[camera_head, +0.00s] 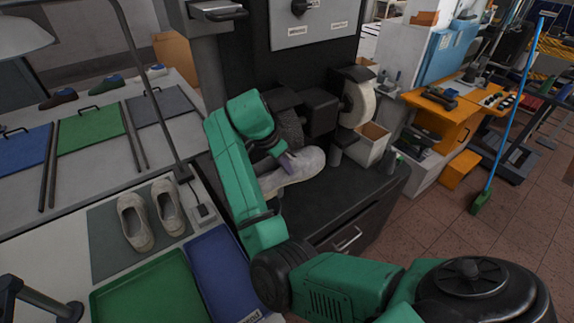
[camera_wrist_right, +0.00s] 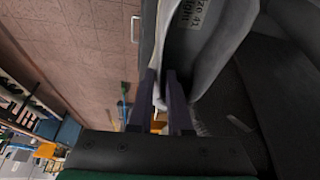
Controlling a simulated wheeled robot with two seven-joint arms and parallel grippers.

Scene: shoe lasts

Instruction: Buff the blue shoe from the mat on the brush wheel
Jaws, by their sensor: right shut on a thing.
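My right gripper (camera_head: 291,161) is shut on a pale grey-white shoe (camera_head: 300,166), held on its side just in front of a dark brush wheel (camera_head: 290,127). The arm partly hides the wheel, so I cannot tell whether shoe and wheel touch. In the right wrist view the shoe (camera_wrist_right: 205,45) is between the gripper's fingers (camera_wrist_right: 172,88), and a printed size label shows on it. A pair of beige shoes (camera_head: 151,215) stands on a grey mat (camera_head: 104,250) at the left.
A pale wheel (camera_head: 359,98) sits right of the brush wheel on the dark machine (camera_head: 345,205). A green tray (camera_head: 150,290) and a blue tray (camera_head: 222,275) lie at the front left. A lamp stand (camera_head: 158,100) rises beside the mat.

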